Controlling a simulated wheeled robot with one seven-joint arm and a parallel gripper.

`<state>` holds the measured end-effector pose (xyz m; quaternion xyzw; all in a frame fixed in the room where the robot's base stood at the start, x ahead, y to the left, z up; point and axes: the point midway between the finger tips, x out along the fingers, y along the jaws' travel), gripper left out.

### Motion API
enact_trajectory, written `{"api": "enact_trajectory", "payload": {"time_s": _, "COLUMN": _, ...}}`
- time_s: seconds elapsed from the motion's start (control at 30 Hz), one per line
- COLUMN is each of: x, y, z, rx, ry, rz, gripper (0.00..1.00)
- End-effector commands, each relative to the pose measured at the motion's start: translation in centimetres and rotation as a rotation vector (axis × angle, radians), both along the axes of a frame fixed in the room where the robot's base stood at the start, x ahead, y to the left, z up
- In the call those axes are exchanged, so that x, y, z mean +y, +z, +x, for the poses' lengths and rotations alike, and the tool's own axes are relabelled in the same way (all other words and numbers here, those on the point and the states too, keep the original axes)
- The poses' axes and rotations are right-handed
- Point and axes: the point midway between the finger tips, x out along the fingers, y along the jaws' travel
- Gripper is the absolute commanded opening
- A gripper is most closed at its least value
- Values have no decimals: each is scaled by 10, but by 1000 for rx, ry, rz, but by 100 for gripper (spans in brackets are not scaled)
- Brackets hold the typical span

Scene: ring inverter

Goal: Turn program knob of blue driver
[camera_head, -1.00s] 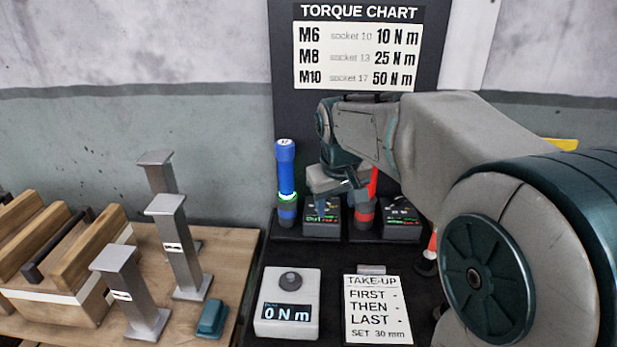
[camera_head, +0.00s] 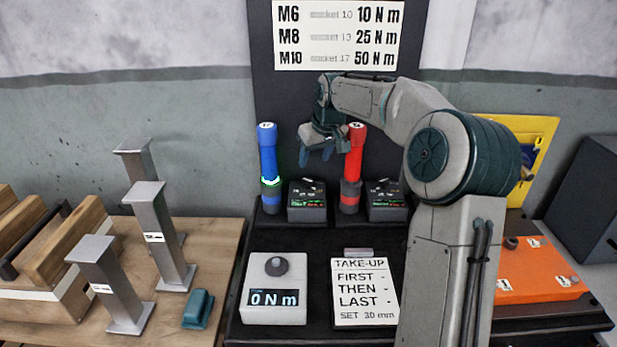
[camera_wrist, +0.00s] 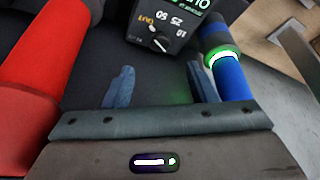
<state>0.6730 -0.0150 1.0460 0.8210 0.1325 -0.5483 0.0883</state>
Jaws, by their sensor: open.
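The blue driver (camera_head: 268,155) stands upright at the back left of the black bench, with a lit green ring. Its black program box (camera_head: 307,207) sits just right of it. The box shows upside down in the wrist view (camera_wrist: 180,14), with a small dark knob (camera_wrist: 158,41) with a white pointer among the marks 10, 25, 50 and an orange word. My gripper (camera_head: 316,155) is open and empty, above the box and between the blue and red drivers. In the wrist view its fingertips (camera_wrist: 160,78) are apart and clear of the knob. Which mark the pointer meets is unclear.
The red driver (camera_head: 354,165) stands close right of my gripper, with its own box (camera_head: 386,205). A meter (camera_head: 274,310) reading 0 N m and a take-up card (camera_head: 364,305) lie in front. Metal posts (camera_head: 160,235) and wooden blocks (camera_head: 50,250) stand left.

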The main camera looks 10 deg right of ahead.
Motion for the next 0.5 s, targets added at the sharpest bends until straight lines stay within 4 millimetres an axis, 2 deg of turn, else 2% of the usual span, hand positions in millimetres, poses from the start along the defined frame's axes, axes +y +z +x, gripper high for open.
{"api": "enact_trajectory", "payload": {"time_s": 0.03, "x": 2, "y": -13, "z": 4, "rx": 5, "ry": 2, "rz": 2, "gripper": 52}}
{"api": "enact_trajectory", "payload": {"time_s": 0.2, "x": 7, "y": -45, "z": 17, "rx": 3, "ry": 3, "rz": 1, "gripper": 52}}
{"api": "enact_trajectory", "payload": {"time_s": 0.33, "x": 9, "y": -65, "z": 25, "rx": 3, "ry": 2, "rz": 0, "gripper": 52}}
{"api": "enact_trajectory", "payload": {"time_s": 0.5, "x": 11, "y": -79, "z": 31, "rx": 2, "ry": 0, "rz": 0, "gripper": 52}}
